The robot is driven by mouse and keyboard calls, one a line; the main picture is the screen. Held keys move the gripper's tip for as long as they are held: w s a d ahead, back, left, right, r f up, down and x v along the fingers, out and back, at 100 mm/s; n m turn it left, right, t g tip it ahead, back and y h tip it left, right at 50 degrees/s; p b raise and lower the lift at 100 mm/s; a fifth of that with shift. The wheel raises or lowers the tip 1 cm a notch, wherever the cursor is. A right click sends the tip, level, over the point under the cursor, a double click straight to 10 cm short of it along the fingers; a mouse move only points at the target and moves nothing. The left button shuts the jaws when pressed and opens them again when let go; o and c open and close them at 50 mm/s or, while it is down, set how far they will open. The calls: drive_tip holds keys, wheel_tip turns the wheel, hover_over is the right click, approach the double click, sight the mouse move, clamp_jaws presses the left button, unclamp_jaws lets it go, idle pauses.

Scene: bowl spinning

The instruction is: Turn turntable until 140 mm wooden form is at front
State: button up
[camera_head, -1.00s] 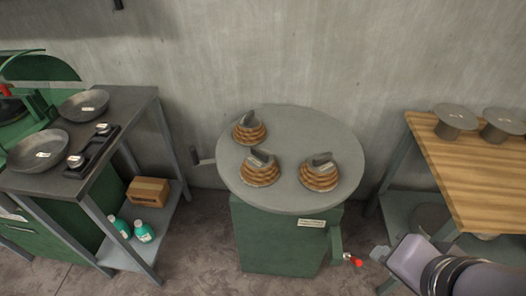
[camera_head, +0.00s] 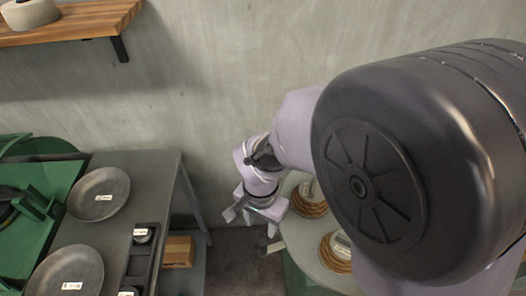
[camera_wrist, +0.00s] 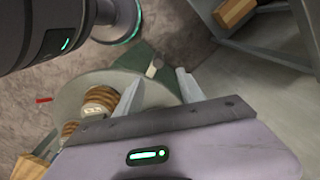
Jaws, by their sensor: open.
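The round grey turntable (camera_head: 297,238) is partly hidden behind my arm in the head view. Two stepped wooden forms with grey tops show on it, a far one (camera_head: 312,208) and a nearer one (camera_head: 335,258). Their labels are too small to read, so I cannot tell which is 140 mm. My gripper (camera_head: 256,222) is open and empty by the turntable's left edge, above a short grey lever (camera_head: 268,246). In the wrist view the turntable (camera_wrist: 72,93) lies beyond the fingers, with a form (camera_wrist: 100,98) on it. The lever's end (camera_wrist: 153,68) appears between the fingertips, apart from them.
A grey bench (camera_head: 150,185) with shallow metal bowls (camera_head: 98,194) stands on the left, with a wooden block (camera_head: 178,252) on its lower shelf. A wooden wall shelf (camera_head: 70,24) is at upper left. A floor gap lies between bench and turntable.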

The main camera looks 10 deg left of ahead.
sight(262, 248)
drive_tip(key=f+b, duration=0.3)
drive_tip(key=f, duration=0.5)
drive_tip(key=f+b, duration=0.2)
drive_tip(key=f, duration=0.5)
drive_tip(key=shift+s+d+f+b, duration=0.1)
drive_tip(key=shift+d+f+b, duration=0.1)
drive_tip(key=shift+f+b, duration=0.2)
drive_tip(key=shift+r, duration=0.1)
drive_tip(key=shift+c, duration=0.5)
clamp_jaws()
